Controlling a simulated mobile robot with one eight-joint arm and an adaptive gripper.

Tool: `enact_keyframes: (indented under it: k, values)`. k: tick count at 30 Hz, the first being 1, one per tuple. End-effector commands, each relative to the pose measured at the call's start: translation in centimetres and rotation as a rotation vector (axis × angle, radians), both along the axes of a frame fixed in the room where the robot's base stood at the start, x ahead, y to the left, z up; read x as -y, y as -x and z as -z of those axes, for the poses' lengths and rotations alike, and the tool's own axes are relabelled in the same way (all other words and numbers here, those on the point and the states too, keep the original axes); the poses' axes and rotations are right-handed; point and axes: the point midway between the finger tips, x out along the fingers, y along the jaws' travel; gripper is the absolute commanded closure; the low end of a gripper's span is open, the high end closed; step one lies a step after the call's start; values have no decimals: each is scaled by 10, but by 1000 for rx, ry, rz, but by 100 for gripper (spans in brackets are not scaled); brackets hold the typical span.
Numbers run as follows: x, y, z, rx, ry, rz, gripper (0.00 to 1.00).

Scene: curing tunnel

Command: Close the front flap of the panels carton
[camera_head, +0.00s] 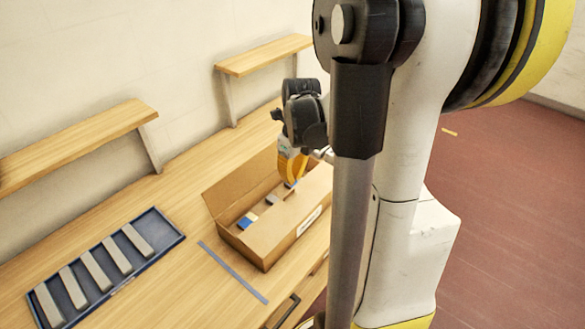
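The brown cardboard panels carton (285,250) sits on the wooden bench with a white label on its front side. Its rear flap (238,183) stands up, leaning back toward the wall. The front flap (281,218) appears to lie over the front part of the opening; whether it is flat or tilted is hard to tell. Blue, cream and grey pieces (248,218) show inside through the gap. My gripper (291,181), with yellow-orange parts, is over the carton's far right part. Its fingertips are small and partly hidden, and my arm covers the carton's right end.
A blue tray (130,280) with several grey bars lies on the bench at left. A flat blue-grey strip (232,271) lies between tray and carton. Raised wooden shelves (75,148) (262,55) stand along the wall. A drawer handle (287,309) shows at the bench front.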

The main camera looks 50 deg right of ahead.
Motion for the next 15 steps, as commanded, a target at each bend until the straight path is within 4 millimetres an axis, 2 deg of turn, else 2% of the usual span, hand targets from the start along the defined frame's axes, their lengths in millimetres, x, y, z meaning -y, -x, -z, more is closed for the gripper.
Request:
enact_keyframes:
  k: [1,6,10,15]
  values:
    - [0,-2,14,0,0,0,100]
    - [0,-4,43,0,0,0,100]
    - [0,-6,56,0,0,1,100]
    - [0,-6,62,0,0,1,100]
